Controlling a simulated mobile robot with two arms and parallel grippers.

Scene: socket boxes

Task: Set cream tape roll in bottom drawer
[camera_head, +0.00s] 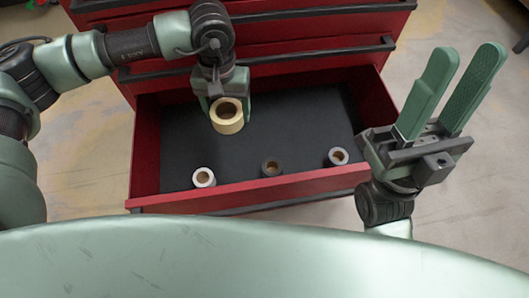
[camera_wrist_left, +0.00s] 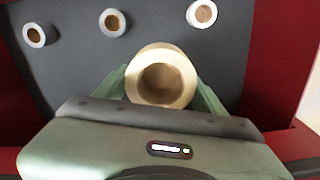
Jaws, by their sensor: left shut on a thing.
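The cream tape roll (camera_head: 227,117) is held by my left gripper (camera_head: 229,105) over the open bottom drawer (camera_head: 280,118) of a red cabinet. In the left wrist view the roll (camera_wrist_left: 161,77) sits between the two green fingers, its hole facing the camera. I cannot tell how far the roll is above the drawer floor. My right gripper (camera_head: 455,95) is open and empty, raised at the right of the drawer, fingers pointing up.
The drawer's middle floor is bare. Closed drawers (camera_head: 310,30) rise behind.

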